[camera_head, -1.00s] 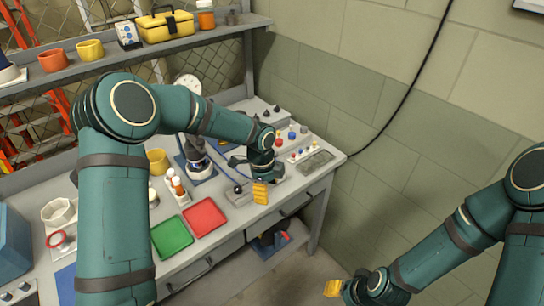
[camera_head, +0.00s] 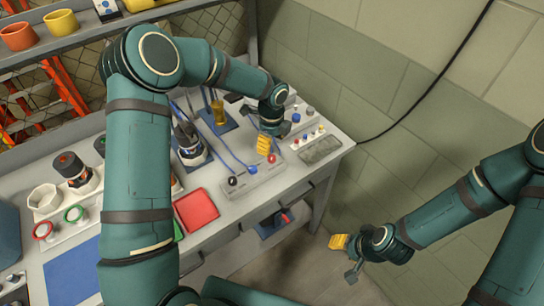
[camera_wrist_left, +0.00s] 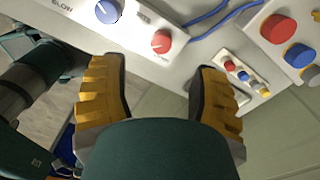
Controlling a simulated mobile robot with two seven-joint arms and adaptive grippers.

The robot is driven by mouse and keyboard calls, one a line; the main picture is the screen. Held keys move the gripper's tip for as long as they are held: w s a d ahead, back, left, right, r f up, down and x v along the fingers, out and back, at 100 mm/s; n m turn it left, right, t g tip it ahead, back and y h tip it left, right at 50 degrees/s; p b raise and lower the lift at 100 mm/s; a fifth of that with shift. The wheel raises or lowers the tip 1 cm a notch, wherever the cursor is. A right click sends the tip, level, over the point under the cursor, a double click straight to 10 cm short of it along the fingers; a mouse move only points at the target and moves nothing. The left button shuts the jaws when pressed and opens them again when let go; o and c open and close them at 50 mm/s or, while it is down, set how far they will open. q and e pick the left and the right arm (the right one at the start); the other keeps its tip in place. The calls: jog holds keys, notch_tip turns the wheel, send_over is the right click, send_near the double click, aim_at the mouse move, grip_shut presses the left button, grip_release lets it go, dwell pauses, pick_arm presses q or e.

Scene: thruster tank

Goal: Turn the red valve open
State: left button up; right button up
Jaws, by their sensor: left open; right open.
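Several red parts show, and I cannot tell for certain which is the valve. A red round knob (camera_head: 271,158) sits at the right end of a low grey control box (camera_head: 262,184); in the left wrist view the red knob (camera_wrist_left: 161,41) is beside a blue knob (camera_wrist_left: 107,10). A red ring-shaped handle (camera_head: 43,230) is at the bench's left, beside a green one (camera_head: 75,213). My left gripper (camera_head: 263,146) is open and empty near the red knob, which lies beyond its spread yellow fingers (camera_wrist_left: 155,72). My right gripper (camera_head: 346,256) is open and empty, off the bench's right side.
A panel of coloured buttons (camera_head: 308,138) stands behind at the right. A red tray (camera_head: 197,209) lies on the bench's front. Blue cables run behind the control box. A shelf with cups (camera_head: 65,23) crosses the upper left. The floor at right is clear.

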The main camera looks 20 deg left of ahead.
aim_at(272, 157)
pick_arm(q)
notch_tip(272, 157, down, 8)
jog(key=shift+w+r, duration=0.1)
jog(key=shift+r, duration=0.1)
grip_shut()
